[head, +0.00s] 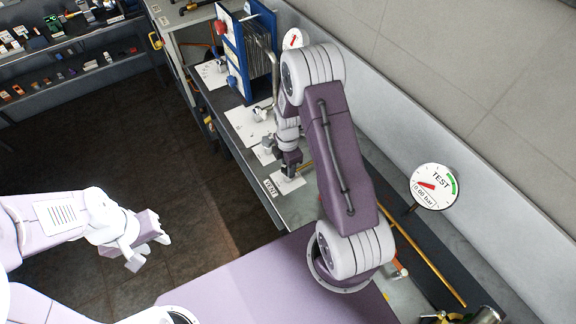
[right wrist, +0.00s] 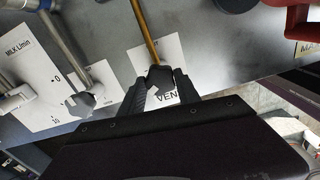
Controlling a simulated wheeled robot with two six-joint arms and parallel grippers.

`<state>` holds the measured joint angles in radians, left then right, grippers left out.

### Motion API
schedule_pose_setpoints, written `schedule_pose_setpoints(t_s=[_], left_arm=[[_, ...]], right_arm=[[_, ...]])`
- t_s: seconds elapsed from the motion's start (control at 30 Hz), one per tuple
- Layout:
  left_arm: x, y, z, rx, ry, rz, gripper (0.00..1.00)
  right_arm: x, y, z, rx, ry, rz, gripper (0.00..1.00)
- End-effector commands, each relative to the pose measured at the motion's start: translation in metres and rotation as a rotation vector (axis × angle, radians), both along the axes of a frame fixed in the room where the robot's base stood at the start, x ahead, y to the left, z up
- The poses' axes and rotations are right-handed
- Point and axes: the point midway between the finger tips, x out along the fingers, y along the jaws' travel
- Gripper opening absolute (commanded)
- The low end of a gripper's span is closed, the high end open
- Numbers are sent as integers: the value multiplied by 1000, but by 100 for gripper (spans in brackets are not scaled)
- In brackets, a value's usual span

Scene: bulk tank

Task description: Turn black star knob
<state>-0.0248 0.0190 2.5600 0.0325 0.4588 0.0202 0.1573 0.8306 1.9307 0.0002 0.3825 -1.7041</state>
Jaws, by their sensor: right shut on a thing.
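The black star knob (right wrist: 160,76) is a small dark knob at the end of a brass-coloured pipe, in front of a white card whose visible letters read VEN. It sits between the two dark fingers of my right gripper (right wrist: 162,88), which is shut on it. In the head view my right gripper (head: 290,168) reaches down to the bench beside a small white label, and the knob is mostly hidden there. My left gripper (head: 148,250) is open and empty over the dark floor, well away from the bench.
A blue-framed plate stack (head: 236,60) stands at the far end of the bench. A round TEST gauge (head: 434,187) reading 0.00 bar stands near the wall.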

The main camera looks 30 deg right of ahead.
Motion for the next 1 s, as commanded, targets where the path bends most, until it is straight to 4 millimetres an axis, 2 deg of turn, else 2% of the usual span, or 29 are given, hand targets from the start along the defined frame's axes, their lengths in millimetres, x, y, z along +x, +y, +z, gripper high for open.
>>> schedule_pose_setpoints(t_s=[1.0], left_arm=[[0,0,-3,0,0,0,36]], right_arm=[[4,-1,3,1,-9,-962,0]])
